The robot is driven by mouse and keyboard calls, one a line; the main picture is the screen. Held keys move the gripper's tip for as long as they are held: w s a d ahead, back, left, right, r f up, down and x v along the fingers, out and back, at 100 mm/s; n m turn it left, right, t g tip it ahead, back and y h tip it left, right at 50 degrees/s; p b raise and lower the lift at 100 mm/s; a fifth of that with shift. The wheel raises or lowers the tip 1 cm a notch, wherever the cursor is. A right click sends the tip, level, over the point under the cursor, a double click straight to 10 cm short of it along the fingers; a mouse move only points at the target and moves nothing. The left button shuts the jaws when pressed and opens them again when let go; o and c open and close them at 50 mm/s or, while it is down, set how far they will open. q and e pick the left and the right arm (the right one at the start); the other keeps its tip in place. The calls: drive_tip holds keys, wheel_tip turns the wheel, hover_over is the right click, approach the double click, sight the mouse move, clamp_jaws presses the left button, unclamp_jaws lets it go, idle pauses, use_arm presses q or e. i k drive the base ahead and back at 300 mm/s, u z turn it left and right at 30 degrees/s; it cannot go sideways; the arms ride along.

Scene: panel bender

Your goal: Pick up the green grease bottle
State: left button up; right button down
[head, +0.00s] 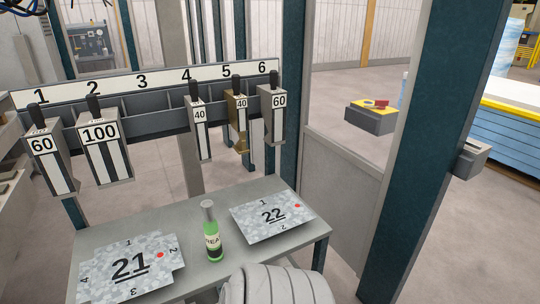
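The green grease bottle (212,236) stands upright on the grey table, between two marked sheet pieces.
On the grey table (200,199), sheet 21 (107,273) lies left of the bottle and sheet 22 (254,228) right. Numbered tools hang from a rack (155,117) behind. A teal post (425,150) stands right. A pale ribbed shape (275,286), unclear to me, covers the front edge.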

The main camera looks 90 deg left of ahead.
sight(215, 254)
drive_tip(key=u, duration=3.3)
drive_tip(key=k, duration=0.5)
drive_tip(key=i, duration=0.5)
drive_tip(key=z, duration=2.4)
drive_tip(key=i, duration=1.9)
drive_tip(key=u, duration=2.85)
